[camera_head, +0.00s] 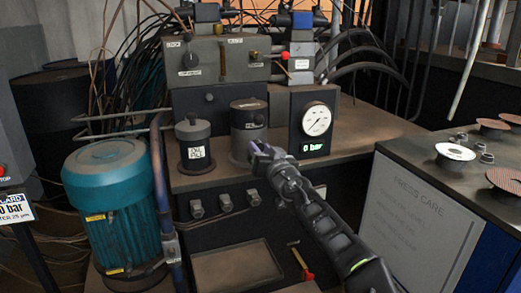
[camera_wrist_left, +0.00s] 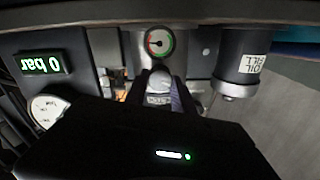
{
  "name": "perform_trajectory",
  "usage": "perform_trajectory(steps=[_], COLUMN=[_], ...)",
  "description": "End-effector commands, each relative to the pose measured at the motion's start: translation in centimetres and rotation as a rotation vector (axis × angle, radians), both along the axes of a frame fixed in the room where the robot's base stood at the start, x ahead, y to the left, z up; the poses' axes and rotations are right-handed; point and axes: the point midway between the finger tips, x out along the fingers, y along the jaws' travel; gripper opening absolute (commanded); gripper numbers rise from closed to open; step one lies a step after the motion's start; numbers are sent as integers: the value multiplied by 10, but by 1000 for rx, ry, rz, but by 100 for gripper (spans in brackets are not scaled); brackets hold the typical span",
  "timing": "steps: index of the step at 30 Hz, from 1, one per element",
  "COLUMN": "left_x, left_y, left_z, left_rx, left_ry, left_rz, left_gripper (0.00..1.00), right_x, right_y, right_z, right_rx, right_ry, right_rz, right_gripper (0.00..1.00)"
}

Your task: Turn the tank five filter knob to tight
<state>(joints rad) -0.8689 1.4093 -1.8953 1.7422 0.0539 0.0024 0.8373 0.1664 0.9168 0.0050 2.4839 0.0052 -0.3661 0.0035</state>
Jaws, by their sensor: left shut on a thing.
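The filter (camera_head: 248,118) is a dark grey cylinder on the bench's ledge, between the oil fill pot and the pressure gauge. My left gripper (camera_head: 262,152) reaches up to its lower front from the lower right. In the left wrist view, which is upside down, the gripper (camera_wrist_left: 160,90) is shut on a small light grey knob (camera_wrist_left: 160,80). A round red-and-green dial (camera_wrist_left: 158,42) shows just beyond it. The gripper hides the knob in the head view, and its marking is too small to read. My right gripper is not in view.
The oil fill pot (camera_head: 195,152) stands left of the filter. The gauge panel with a white dial (camera_head: 316,119) and a green 0 bar display (camera_head: 313,147) is close on the right. A teal motor (camera_head: 112,200) stands left. A table (camera_head: 420,155) with discs is right.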

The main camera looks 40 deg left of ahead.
Motion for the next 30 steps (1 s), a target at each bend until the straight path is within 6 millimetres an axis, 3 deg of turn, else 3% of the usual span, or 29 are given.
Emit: perform_trajectory(steps=[30], left_x=[1], left_y=[-1], left_z=[-2], left_rx=[541], left_ry=[785], left_rz=[1], left_gripper=[0], right_x=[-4], right_y=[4], right_z=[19], right_rx=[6], right_ry=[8], right_rz=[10], right_gripper=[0])
